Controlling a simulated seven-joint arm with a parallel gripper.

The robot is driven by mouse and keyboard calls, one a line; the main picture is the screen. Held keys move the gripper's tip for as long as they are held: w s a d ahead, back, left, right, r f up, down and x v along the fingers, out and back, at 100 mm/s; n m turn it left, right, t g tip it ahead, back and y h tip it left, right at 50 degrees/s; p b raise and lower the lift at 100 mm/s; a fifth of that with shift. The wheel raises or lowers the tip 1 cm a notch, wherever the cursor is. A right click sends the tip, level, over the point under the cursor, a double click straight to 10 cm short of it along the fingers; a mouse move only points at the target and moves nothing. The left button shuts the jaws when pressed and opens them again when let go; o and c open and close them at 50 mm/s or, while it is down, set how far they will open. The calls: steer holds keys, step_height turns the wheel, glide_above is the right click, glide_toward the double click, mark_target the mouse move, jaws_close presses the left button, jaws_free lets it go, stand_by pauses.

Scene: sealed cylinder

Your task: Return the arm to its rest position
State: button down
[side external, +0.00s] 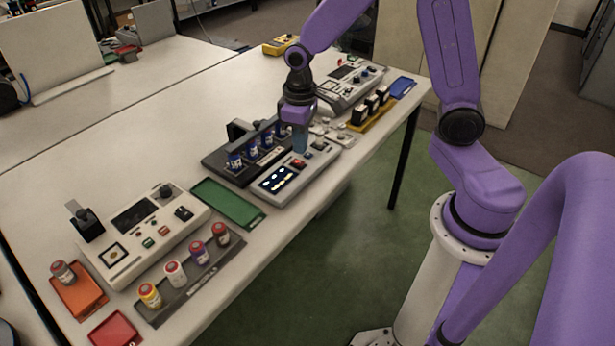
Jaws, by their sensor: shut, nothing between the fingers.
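My gripper (300,142) points down over the middle of the table, just above the grey control panel with the lit display (277,180). It is shut, with nothing seen in it. Its fingertips are close to the panel's right part, near a red button (299,163); I cannot tell whether they touch it. My purple arm reaches in from the right, bent well out over the table.
A black rack (217,166) with several blue-labelled cylinders stands just behind the panel. A green tray (228,203), a white device (139,232) and a dark tray of capped jars (160,318) lie front left. Another device (349,89) and a yellow tray (372,118) stand right.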

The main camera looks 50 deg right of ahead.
steer(key=s+a+r+n, duration=0.1)
steer(key=s+r+n, duration=0.2)
steer(key=s, duration=0.8)
steer(key=s+a+r+n, duration=0.2)
steer(key=s+r+n, duration=0.2)
steer(key=s, duration=0.7)
steer(key=shift+s+a+n, duration=0.15)
steer(key=shift+s+n, duration=0.1)
steer(key=shift+n, duration=0.65)
steer(key=shift+r, duration=0.1)
steer(key=w+m, duration=0.6)
steer(key=w, duration=1.1)
steer(key=w+d+f+m+g, duration=0.1)
steer(key=w+d+f+m, duration=0.1)
steer(key=w+d, duration=0.4)
steer(key=w+d+f+m+g, duration=0.1)
steer(key=w+d+f+m, duration=0.2)
steer(key=w+d, duration=0.3)
steer(key=shift+w+f+m, duration=0.35)
steer(key=shift+w+m, duration=0.45)
steer(key=shift+w, duration=0.35)
steer(key=shift+d, duration=0.1)
